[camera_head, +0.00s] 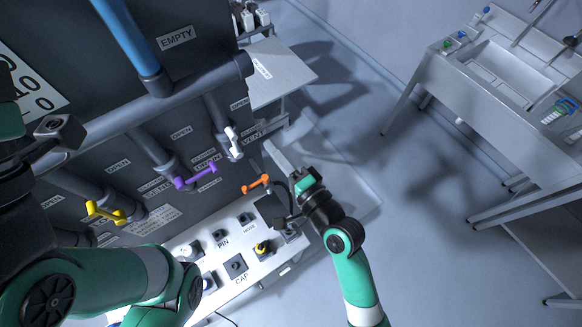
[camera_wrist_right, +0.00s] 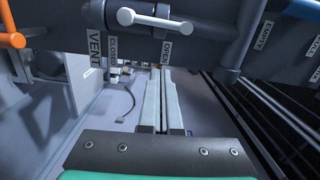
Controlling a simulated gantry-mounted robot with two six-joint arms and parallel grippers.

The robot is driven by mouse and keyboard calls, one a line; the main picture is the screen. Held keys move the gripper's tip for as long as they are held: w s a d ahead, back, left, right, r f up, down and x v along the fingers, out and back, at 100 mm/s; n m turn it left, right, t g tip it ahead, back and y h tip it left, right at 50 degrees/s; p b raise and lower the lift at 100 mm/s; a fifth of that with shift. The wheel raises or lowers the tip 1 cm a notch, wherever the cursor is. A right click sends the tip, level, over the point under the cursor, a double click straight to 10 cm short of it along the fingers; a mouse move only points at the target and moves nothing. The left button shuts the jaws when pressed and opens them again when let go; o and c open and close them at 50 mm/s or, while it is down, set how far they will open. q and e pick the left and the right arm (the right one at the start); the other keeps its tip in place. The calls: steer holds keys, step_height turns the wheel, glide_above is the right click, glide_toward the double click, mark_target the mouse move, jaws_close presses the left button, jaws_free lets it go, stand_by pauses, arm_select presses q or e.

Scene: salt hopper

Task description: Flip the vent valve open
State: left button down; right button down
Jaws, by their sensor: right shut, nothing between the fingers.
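The vent valve's white lever (camera_head: 233,143) is on a pipe of the dark panel, beside the VENT label (camera_head: 252,138). In the right wrist view the white lever (camera_wrist_right: 155,21) lies nearly level at the top, its round end toward the left. The CLOSED label (camera_wrist_right: 113,48) is left of its pivot side and the OPEN label (camera_wrist_right: 166,50) is below it. My right gripper (camera_head: 269,147) is shut and empty, right of the lever and apart from it. Its pale fingers (camera_wrist_right: 160,72) are together. My left arm shows at the left, but its fingers are not visible.
Orange (camera_head: 256,184), purple (camera_head: 197,177) and yellow (camera_head: 105,213) levers sit on neighbouring pipes. A white control box (camera_head: 235,265) with buttons stands below. A grey workbench (camera_head: 480,105) is at the far right, with open floor between.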

steer(key=v, duration=0.6)
steer(key=shift+s, duration=0.2)
steer(key=w+d+r+n+t+p, duration=0.2)
steer(key=d+r+t+p, duration=0.15)
steer(key=r, duration=1.35)
steer(key=w+d+r+n+t+p, duration=0.1)
steer(key=d+r+n+t+p, duration=0.2)
steer(key=r, duration=1.4)
steer(key=s+d+r+n+t+h+p, duration=0.1)
steer(key=s+d+r+n+t+h, duration=0.2)
steer(key=r, duration=0.6)
steer(key=s+d+r+n+t+h+p, duration=0.1)
steer(key=s+d+r+n+t+h, duration=0.2)
steer(key=s+d+r+h, duration=0.3)
step_height(320, 180, up, 4)
steer(key=shift+s+d+r, duration=0.15)
steer(key=shift+s+d, duration=0.1)
steer(key=shift+d, duration=0.85)
